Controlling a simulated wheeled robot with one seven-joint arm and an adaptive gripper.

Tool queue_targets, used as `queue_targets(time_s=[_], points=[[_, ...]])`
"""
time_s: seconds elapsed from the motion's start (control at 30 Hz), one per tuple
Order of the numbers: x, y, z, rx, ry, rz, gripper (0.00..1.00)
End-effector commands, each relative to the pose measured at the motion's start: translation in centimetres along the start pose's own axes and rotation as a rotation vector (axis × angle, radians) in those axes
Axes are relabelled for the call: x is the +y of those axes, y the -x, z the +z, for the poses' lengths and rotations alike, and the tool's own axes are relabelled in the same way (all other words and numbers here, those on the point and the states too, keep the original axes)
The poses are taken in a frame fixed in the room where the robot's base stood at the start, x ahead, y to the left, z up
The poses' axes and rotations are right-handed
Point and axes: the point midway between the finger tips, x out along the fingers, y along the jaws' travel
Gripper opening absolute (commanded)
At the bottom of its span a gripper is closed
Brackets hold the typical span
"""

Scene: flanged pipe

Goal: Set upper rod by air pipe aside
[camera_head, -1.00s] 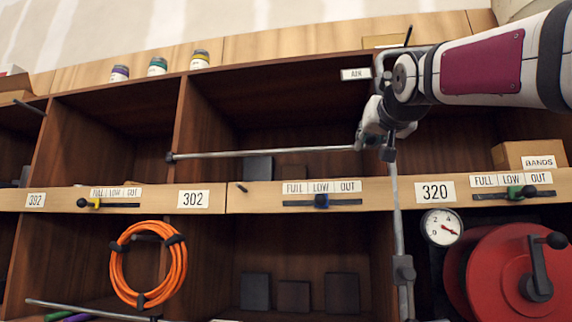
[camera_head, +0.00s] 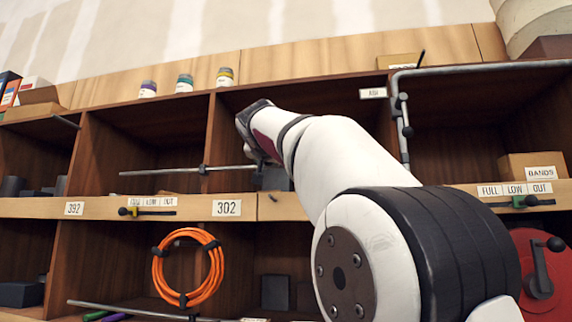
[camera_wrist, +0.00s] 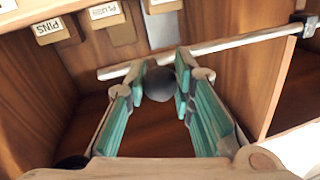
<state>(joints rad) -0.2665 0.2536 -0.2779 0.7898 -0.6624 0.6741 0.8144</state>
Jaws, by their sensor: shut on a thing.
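The upper rod (camera_head: 165,172) is a thin grey bar lying about level along the shelf front. It passes the dark bracket (camera_head: 203,170) on the shelf divider and sticks out to its left. My gripper (camera_head: 258,160) is near the rod's right part, mostly hidden by my arm. In the wrist view, the green fingers (camera_wrist: 165,88) flank a dark round knob (camera_wrist: 160,84) at the rod (camera_wrist: 240,42). One rod end is free there; the bracket is at the other side. The air pipe (camera_head: 396,82), with a small dark-ended fitting, stands right, apart from the visible rod.
An orange hose coil (camera_head: 188,268) hangs below, with a lower rod (camera_head: 125,309) beneath it. Dark blocks (camera_head: 275,291) sit in the lower compartment. A red reel (camera_head: 540,280) is at the right. Small labelled boxes (camera_wrist: 57,30) show in the wrist view.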

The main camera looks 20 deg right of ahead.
Motion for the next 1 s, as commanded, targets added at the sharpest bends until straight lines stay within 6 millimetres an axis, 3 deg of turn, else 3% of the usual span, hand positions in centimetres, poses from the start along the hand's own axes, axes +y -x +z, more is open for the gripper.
queue_targets(time_s=[0.03, 0.1, 0.4, 0.7, 1.0], points=[[-2.0, -0.3, 0.3, -0.006, 0.004, -0.005, 0.0], [-3.8, -0.7, 0.6, -0.007, 0.005, -0.004, 0.0], [-9.8, -1.8, 1.6, -0.005, 0.004, -0.002, 0.0], [-12.8, -2.5, 2.4, -0.004, 0.001, -0.001, 0.0], [-13.4, -2.7, 2.7, -0.004, 0.0, 0.0, 0.0]])
